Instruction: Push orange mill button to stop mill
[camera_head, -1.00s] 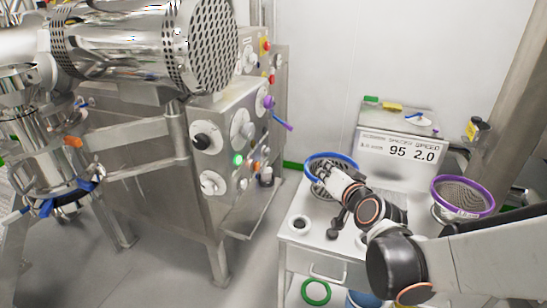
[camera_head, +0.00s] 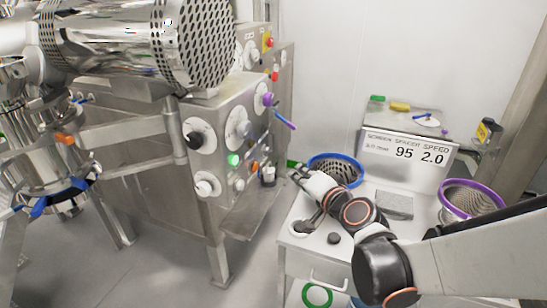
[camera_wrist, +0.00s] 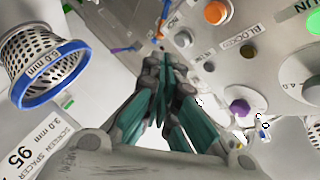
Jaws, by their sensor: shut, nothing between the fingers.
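An orange button (camera_head: 254,166) shows on the steel control panel (camera_head: 215,115) in the head view, right of a green button (camera_head: 233,160).
Several other knobs surround the orange button, including a purple one (camera_wrist: 240,107). A purple-handled lever (camera_head: 284,120) sticks out from the panel. A blue-rimmed screen (camera_head: 336,160) and a purple-rimmed screen (camera_head: 472,190) stand on the white cart (camera_head: 290,240). Open space lies between gripper and panel.

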